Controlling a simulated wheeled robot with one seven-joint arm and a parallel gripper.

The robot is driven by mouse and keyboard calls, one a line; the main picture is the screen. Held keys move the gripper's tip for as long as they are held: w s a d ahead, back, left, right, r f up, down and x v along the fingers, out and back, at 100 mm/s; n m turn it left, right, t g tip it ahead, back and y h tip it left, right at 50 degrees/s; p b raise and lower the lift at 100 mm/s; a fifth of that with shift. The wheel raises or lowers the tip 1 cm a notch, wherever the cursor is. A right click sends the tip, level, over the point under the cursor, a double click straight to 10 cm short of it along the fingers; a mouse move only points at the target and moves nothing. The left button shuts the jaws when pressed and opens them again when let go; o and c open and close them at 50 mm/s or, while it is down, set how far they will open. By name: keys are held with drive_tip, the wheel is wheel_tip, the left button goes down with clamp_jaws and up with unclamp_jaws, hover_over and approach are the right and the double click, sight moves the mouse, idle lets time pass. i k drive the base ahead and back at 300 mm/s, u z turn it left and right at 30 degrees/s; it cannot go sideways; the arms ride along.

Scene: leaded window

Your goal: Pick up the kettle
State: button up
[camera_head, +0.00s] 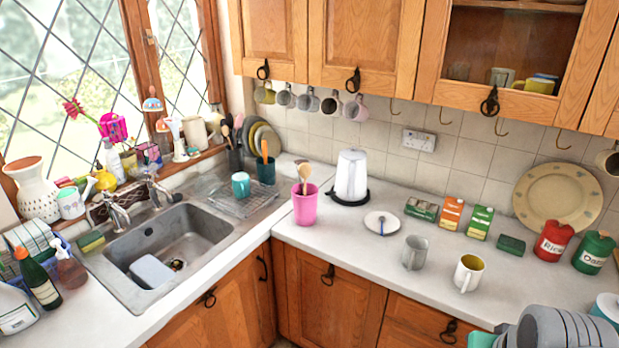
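A white kettle (351,176) stands upright on a dark round base (333,199) on the counter, close to the tiled back wall in the corner right of the sink. Its body is fully visible, and its handle side appears to face left or forward, though the detail is small.
A pink pot (306,208) with wooden utensils stands just left of the kettle. A white saucer (382,222) with a spoon lies to its front right. Mugs (330,104) hang above it. A grey mug (414,252) and white mug (468,272) stand further right. Clear counter lies in front.

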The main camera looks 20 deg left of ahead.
sight(351, 179)
drive_tip(key=u, duration=1.1)
drive_tip(key=i, duration=1.7)
drive_tip(key=u, duration=1)
drive_tip(key=i, duration=0.25)
drive_tip(key=u, duration=0.15)
